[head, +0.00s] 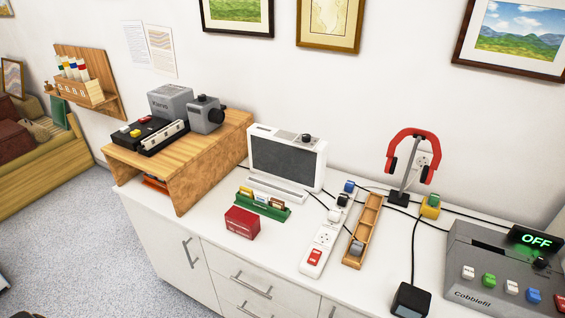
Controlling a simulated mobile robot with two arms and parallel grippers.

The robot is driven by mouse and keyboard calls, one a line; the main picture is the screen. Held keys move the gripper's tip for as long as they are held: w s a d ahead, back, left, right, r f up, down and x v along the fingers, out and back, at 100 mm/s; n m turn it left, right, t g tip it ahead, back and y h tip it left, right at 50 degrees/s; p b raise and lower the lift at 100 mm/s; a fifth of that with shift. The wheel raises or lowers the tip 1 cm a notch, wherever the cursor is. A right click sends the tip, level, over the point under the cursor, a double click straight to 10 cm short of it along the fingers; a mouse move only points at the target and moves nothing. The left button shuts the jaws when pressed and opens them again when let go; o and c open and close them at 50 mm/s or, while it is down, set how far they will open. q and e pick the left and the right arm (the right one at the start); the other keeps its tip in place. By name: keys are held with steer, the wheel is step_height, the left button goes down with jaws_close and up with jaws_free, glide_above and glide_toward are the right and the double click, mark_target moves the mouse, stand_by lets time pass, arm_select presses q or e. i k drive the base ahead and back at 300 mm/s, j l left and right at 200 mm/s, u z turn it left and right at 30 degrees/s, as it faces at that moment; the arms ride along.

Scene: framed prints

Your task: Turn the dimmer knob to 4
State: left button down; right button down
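A grey device (490,270) marked "Cobblefil" stands at the right end of the white counter, cut off by the picture edge. Its display (535,240) shows "OFF" in green. A black round knob (541,263) sits just below the display, and its markings are too small to read. Another dark knob (307,138) sits on top of a white boxy unit (320,165) at mid-counter. I cannot tell from labels which knob is the dimmer. Neither of my grippers is in view.
The Cobblefil device has several coloured switches (489,280) along its front. Cables cross the counter.

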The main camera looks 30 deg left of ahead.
mark_target(306, 137)
steer(key=i+j, duration=0.1)
steer(key=j, duration=0.5)
steer(key=i+j+z, duration=0.15)
steer(key=j, duration=1.05)
steer(key=i+z, duration=0.05)
